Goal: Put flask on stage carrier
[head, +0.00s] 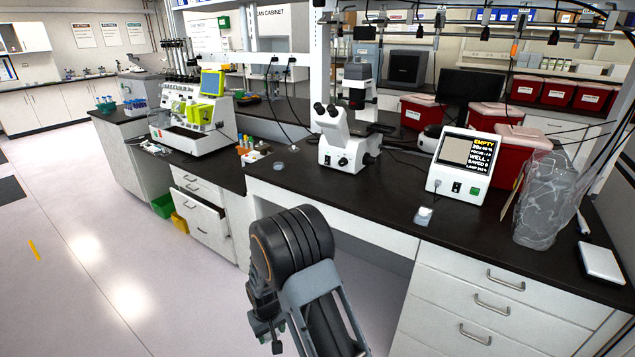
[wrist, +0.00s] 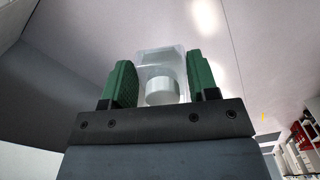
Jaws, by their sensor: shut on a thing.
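My gripper (wrist: 160,78) shows in the wrist view with its two green finger pads closed on a clear flask (wrist: 162,57) with a white cap. The cap faces the wrist camera and the clear body extends beyond it, between the pads. The floor is behind the flask. In the head view my arm is low in front of the bench, and the held flask cannot be made out. A white microscope (head: 338,143) stands on the bench. I cannot clearly make out a stage carrier at this size.
A white device with a screen (head: 461,165) reading "EMPTY" stands right of the microscope. A small clear and white item (head: 423,216) lies before it. A crumpled clear bag (head: 546,200) is farther right. The black bench top (head: 340,193) is clear before the microscope. A drawer (head: 200,214) stands open.

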